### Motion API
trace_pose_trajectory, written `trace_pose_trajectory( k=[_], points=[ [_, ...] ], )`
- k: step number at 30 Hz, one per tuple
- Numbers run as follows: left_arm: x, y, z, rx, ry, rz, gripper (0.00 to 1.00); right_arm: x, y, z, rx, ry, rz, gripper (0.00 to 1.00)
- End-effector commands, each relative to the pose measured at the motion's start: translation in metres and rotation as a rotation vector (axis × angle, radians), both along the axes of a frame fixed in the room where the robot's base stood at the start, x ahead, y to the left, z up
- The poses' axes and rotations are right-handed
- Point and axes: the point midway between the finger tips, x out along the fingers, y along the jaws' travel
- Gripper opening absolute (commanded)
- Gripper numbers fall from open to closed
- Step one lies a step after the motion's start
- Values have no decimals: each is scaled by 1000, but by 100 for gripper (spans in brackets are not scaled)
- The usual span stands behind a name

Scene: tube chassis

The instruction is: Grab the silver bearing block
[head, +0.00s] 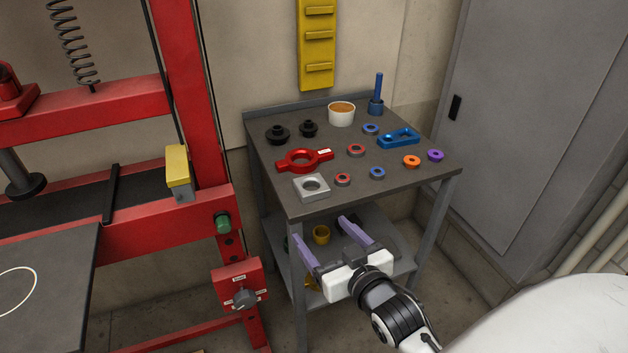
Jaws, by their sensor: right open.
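The silver bearing block (301,194) is a square grey-silver block with a round hole. It lies at the front left corner of the dark table top (350,189). My right gripper (326,229) has a white body and two purple fingers spread wide apart. It is open and empty, in front of the table and below the block in the picture, apart from it. My left gripper is not in view.
A red ring-shaped tool (283,164) lies just behind the block. Small red (343,180) and blue (377,173) rings lie to its right. A red press frame (178,90) stands left of the table. A grey cabinet (530,100) stands at right.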

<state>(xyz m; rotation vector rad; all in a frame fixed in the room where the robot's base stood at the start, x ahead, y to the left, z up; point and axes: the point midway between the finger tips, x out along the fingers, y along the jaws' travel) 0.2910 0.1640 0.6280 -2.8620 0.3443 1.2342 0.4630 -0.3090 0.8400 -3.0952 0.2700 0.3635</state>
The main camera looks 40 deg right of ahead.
Motion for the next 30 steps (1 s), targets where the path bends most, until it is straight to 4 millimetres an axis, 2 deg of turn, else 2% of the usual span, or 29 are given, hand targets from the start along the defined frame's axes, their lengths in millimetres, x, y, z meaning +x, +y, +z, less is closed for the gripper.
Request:
trace_pose_trajectory(
  k=[1,2,5,10,17,24,30],
  points=[
    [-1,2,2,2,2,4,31,5,-12,20,-4,-41,-31,76],
    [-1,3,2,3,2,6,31,8,-18,28,-7,-59,-45,76],
    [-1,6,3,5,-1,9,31,20,-28,38,-10,-87,-63,76],
    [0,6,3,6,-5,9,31,45,-35,34,-11,-88,-64,76],
    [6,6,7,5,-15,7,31,63,-39,31,-12,-86,-63,76],
    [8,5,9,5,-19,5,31,97,-49,27,-11,-86,-62,76],
    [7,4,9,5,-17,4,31,107,-52,24,-11,-84,-62,76]
  ],
)
